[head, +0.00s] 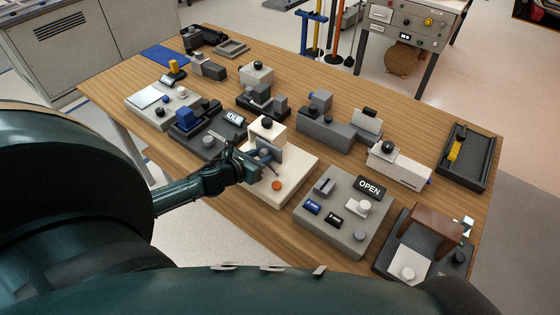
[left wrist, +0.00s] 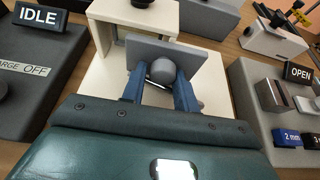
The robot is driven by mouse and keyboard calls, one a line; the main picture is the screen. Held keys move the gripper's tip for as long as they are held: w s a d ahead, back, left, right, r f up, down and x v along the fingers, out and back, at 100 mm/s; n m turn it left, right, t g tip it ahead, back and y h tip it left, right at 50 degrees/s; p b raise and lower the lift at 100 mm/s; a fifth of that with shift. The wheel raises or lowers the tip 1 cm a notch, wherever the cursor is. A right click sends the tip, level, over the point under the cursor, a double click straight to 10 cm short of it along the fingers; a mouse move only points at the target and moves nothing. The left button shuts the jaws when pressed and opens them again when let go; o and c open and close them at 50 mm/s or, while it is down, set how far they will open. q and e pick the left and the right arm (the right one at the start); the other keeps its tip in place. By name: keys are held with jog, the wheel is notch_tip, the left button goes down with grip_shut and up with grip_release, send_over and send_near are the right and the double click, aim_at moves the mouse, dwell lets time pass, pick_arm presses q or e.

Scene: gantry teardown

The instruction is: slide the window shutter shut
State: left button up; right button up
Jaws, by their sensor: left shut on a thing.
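My left gripper (head: 262,157) reaches over the table to a cream housing (head: 268,129) with a black knob on top. In the left wrist view, its blue fingers (left wrist: 160,88) are shut on a round grey knob (left wrist: 162,70). The knob sits on a flat grey shutter panel (left wrist: 188,56), which stands in front of the cream housing (left wrist: 110,12). The panel reaches past the housing's right side. The fingers hide the panel's lower part, and I cannot tell how much of the window it covers. My right gripper is in neither view.
An orange button (head: 277,185) sits on the cream base (head: 298,163). A dark unit with an IDLE sign (head: 234,118) stands close on the left. A grey unit with an OPEN sign (head: 369,188) stands close on the right. Several other fixtures crowd the wooden table (head: 225,205).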

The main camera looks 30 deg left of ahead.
aim_at(257, 145)
pick_arm(q)
jog(key=shift+w+a+r+b, duration=0.15)
jog(key=shift+w+a, duration=0.05)
jog(key=shift+a, duration=0.45)
jog(key=shift+w+a+r+b, duration=0.1)
jog(key=shift+w+a+r, duration=0.1)
jog(key=shift+a, duration=0.5)
jog(key=shift+w+a+r+b, duration=0.15)
jog(key=shift+w+a, duration=0.05)
jog(key=shift+a, duration=0.45)
jog(key=o, duration=0.9)
jog(key=shift+d, duration=0.1)
jog(key=shift+o, duration=0.2)
jog(key=shift+s+f, duration=0.1)
jog(key=shift+s, duration=0.15)
jog(key=s, duration=0.7)
jog(key=shift+s+a+f+p, duration=0.1)
jog(key=shift+a+f+p, duration=0.2)
jog(key=shift+a+f, duration=0.05)
